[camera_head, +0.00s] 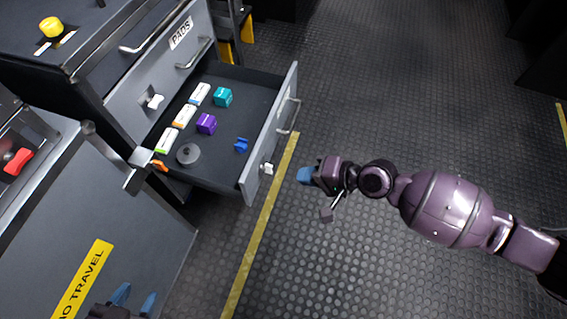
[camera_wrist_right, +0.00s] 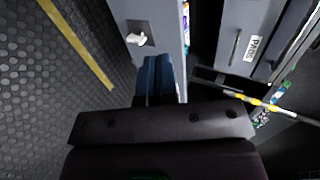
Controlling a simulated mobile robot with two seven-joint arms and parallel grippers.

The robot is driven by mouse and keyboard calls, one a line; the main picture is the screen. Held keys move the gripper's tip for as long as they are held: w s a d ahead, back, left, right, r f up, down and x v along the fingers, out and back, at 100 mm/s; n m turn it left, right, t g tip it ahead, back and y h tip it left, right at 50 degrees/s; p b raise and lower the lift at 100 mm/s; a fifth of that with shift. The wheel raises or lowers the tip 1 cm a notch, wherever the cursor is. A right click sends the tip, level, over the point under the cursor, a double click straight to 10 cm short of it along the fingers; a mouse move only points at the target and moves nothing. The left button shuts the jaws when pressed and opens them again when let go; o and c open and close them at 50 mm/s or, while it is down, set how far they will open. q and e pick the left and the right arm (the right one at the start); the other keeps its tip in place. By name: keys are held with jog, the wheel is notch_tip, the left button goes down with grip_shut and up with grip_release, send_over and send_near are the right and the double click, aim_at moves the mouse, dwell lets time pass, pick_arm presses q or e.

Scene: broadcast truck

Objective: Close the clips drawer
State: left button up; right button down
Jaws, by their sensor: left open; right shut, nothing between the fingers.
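An open drawer (camera_head: 272,140) sticks out of the grey cabinet, below a closed drawer labelled PADS (camera_head: 181,33). I see no clips label on it. Its front panel has a bar handle (camera_head: 284,112) and a small white latch (camera_head: 268,168); the front and latch also show in the right wrist view (camera_wrist_right: 137,40). My right gripper (camera_head: 306,175) is shut and empty, just outside the drawer front near its lower end; a small gap seems to separate them. Its blue fingertips (camera_wrist_right: 157,72) point at the front. My left gripper (camera_head: 135,299) is open and empty at the bottom left.
The drawer holds white boxes with coloured ends, a teal block (camera_head: 223,97), a purple block (camera_head: 206,124), a blue piece (camera_head: 241,145) and a grey disc (camera_head: 188,153). A console with a NO TRAVEL label (camera_head: 82,283) stands at left. The studded floor (camera_head: 400,90) is clear at right.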

jog(key=b, duration=0.2)
send_near(250, 171)
notch_tip(250, 171, down, 4)
jog(key=a, duration=0.2)
jog(key=shift+w+a, duration=0.9)
jog(key=shift+a, duration=0.3)
jog(key=shift+w+a, duration=0.2)
jog(key=shift+a, duration=0.4)
jog(key=shift+r, duration=0.1)
